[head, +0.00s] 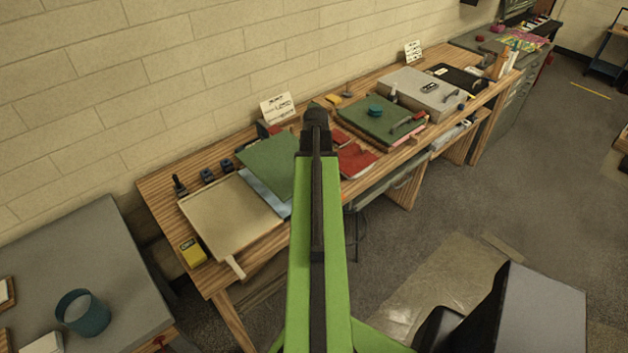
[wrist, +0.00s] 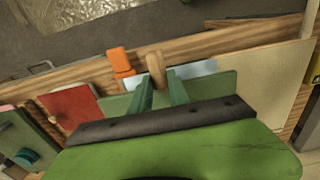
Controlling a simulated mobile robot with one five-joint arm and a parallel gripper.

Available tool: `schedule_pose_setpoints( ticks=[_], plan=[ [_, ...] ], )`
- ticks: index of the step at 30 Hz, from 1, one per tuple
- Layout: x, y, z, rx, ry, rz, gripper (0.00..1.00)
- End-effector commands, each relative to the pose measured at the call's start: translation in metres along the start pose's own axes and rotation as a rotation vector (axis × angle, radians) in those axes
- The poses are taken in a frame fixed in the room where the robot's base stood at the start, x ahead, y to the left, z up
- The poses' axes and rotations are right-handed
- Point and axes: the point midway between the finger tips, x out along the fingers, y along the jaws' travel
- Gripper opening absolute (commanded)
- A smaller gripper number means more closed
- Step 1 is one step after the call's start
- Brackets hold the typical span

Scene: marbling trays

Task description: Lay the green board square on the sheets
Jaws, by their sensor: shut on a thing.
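The green board (head: 268,163) is in the middle of the head view, and its right part is hidden behind my arm. It also shows in the wrist view (wrist: 228,84), on both sides of my fingers. My gripper (head: 316,113) is shut on the board's upright wooden handle (wrist: 156,70), which shows between the fingers in the wrist view (wrist: 161,85). Pale blue sheets (head: 262,188) show past the board's front and left edges, also in the wrist view (wrist: 198,69). The board overlaps them, set toward the wall. I cannot tell whether it touches them.
A beige panel (head: 225,212) lies left of the sheets, with a yellow block (head: 192,252) at its corner. A red sheet (head: 358,158) and another green board (head: 378,122) lie to the right. An orange piece (wrist: 120,61) sits at the bench's front edge. A sign (head: 278,108) stands by the wall.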

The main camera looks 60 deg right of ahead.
Motion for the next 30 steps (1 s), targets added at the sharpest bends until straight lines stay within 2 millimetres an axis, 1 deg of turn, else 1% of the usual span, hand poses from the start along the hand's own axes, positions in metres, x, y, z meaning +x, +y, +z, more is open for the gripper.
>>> schedule_pose_setpoints(
  ticks=[1,21,25,30],
  plan=[
    [0.009,0.0,0.0,0.0,0.001,0.0,0.0],
    [0.063,0.0,0.001,0.0,0.0,0.0,0.0],
    [0.071,0.0,0.001,0.0,0.0,0.0,0.0],
    [0.074,0.0,0.001,0.0,0.0,0.0,0.0]
  ],
)
